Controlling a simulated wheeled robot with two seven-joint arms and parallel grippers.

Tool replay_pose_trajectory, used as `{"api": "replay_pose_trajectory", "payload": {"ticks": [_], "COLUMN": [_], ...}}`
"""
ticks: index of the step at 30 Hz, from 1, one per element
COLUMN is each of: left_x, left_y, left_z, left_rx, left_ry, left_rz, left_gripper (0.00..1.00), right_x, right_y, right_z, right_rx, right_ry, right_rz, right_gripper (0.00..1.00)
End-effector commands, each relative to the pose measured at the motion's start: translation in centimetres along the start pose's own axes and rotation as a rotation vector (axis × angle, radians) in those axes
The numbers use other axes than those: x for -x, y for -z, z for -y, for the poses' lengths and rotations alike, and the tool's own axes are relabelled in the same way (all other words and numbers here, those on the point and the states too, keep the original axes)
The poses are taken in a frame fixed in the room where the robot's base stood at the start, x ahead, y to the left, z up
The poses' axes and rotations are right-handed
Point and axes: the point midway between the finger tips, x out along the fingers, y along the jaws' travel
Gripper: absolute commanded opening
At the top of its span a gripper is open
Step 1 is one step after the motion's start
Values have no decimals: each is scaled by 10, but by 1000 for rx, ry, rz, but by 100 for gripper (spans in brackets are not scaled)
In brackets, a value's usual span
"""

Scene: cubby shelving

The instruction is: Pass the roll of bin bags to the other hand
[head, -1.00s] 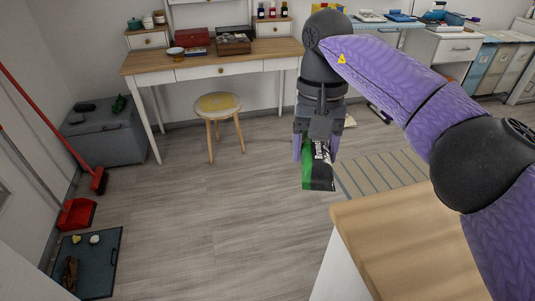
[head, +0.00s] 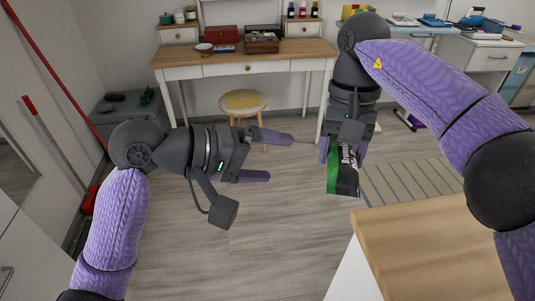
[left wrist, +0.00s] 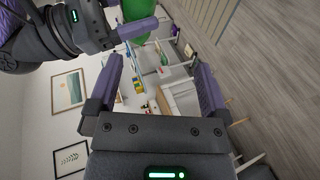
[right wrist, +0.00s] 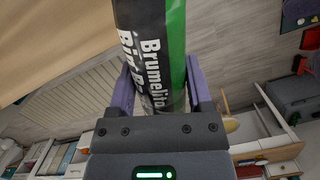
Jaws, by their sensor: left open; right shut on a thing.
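The roll of bin bags (head: 343,172) is black and green with white lettering. It hangs below my right gripper (head: 343,152), which is shut on its upper end. In the right wrist view the roll (right wrist: 152,50) lies between the two purple fingers, its far end out of frame. My left gripper (head: 277,157) is open and empty, pointing right toward the roll, with a clear gap between them in the head view. In the left wrist view the green side of the roll (left wrist: 137,14) shows at the top, beyond the open fingers.
A wooden-topped counter (head: 430,235) stands at the lower right, below my right arm. A desk (head: 230,58) and a stool (head: 243,103) are at the back. A red broom (head: 50,70) leans at the left. The floor below the grippers is clear.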

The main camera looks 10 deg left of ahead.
Motion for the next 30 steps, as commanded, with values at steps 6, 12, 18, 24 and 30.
{"api": "replay_pose_trajectory", "payload": {"ticks": [6,12,18,24,30], "left_x": [13,-31,-78,-100,-103], "left_y": [-27,-31,-34,-34,-35], "left_z": [-27,-29,-29,-28,-28], "left_rx": [-64,-63,-63,-64,-66], "left_ry": [-14,-16,-14,-13,-13], "left_rz": [69,75,73,69,68], "left_gripper": [100,100,100,100,100], "right_x": [0,0,0,0,0], "right_y": [0,0,0,0,0], "right_z": [0,0,0,0,0], "right_rx": [0,0,0,0,0], "right_ry": [0,0,0,0,0], "right_rz": [0,0,0,0,0], "right_gripper": [0,0,0,0,0]}}
